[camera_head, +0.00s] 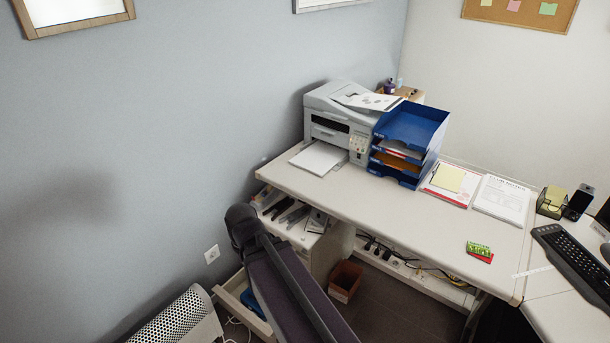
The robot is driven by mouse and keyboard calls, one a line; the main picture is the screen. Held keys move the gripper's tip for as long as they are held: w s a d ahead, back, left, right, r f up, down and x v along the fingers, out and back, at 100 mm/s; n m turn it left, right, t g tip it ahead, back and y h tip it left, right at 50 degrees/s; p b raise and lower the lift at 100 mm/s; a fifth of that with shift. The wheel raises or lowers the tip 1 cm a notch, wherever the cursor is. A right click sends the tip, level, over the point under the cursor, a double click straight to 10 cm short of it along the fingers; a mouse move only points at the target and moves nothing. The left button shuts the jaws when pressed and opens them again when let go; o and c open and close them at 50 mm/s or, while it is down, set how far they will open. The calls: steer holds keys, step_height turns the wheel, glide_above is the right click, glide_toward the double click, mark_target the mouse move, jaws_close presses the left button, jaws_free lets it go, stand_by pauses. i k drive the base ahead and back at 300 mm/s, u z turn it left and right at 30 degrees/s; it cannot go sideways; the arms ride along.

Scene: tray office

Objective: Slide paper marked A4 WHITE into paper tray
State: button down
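No lettering reading A4 WHITE can be made out on any paper here. A blank white stack or sheet of paper (318,158) lies at the front of the grey printer (330,122), on its front tray or the desk; I cannot tell which. A blue stacked letter tray (408,128) stands right of the printer, with white and orange papers in its lower levels. Printed sheets (503,198) lie flat on the desk to its right, beside a red-edged sheet with a yellow pad (448,178). My gripper is not in view.
The white desk (400,212) is mostly clear in front. A green-and-red packet (479,251), keyboard (578,262) and pen holder (551,202) sit at right. Below are an open drawer (243,305), a brown bin (345,281) and cables.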

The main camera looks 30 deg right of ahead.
mark_target(322, 156)
steer(key=k, duration=1)
steer(key=z, duration=0.45)
steer(key=i, duration=2.05)
steer(key=u, duration=0.55)
